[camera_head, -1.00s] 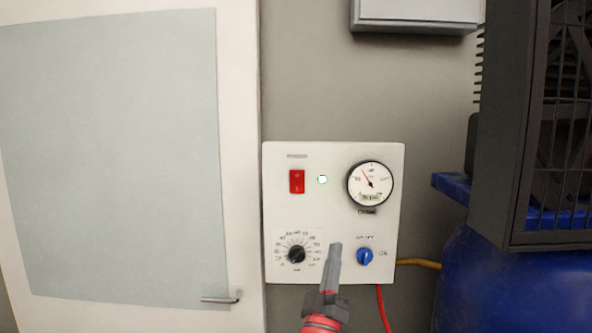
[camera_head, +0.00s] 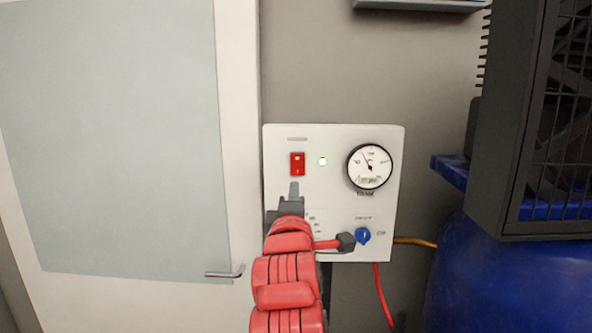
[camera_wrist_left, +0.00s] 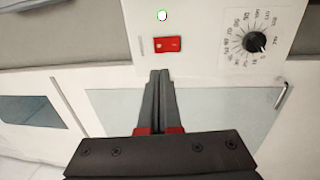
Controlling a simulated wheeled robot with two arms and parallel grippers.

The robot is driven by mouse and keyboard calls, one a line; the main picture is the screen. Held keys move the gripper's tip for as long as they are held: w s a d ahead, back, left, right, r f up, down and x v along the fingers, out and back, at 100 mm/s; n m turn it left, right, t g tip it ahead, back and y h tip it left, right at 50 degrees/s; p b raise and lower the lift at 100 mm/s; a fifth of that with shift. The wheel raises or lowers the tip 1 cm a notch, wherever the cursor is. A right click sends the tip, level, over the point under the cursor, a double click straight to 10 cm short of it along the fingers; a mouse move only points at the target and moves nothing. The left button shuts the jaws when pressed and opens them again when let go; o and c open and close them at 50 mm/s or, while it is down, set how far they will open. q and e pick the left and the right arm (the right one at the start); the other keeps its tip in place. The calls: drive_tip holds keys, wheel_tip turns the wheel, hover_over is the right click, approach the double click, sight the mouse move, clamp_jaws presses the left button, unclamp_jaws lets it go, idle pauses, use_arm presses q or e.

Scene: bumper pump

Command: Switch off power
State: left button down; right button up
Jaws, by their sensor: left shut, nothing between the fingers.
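The red power switch (camera_head: 297,164) is on the upper left of the white control panel (camera_head: 335,140). It also shows in the left wrist view (camera_wrist_left: 167,44), just beyond my fingertips. A small lamp (camera_head: 322,161) beside it glows greenish white. My left gripper (camera_head: 294,186) is shut and empty, with its tips just below the switch in the head view. I cannot tell whether they touch the panel. It also shows in the left wrist view (camera_wrist_left: 159,73). My left arm hides the black dial in the head view, but the dial (camera_wrist_left: 256,42) shows in the wrist view. My right gripper is not in view.
A round gauge (camera_head: 369,166) and a blue knob (camera_head: 363,236) are on the panel's right side. A white door (camera_head: 240,120) with a handle (camera_head: 226,272) is at left. A dark caged machine (camera_head: 500,150) and a blue tank (camera_head: 480,275) stand at right.

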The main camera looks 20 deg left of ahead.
sight(297, 159)
use_arm(q)
drive_tip(key=p+x, duration=0.6)
drive_tip(key=x, duration=0.7)
drive_tip(key=shift+r+p, duration=0.2)
drive_tip(key=shift+p, duration=0.2)
drive_tip(key=shift+w+a+f, duration=0.1)
drive_tip(key=shift+w+a, duration=0.05)
drive_tip(key=shift+w, duration=0.25)
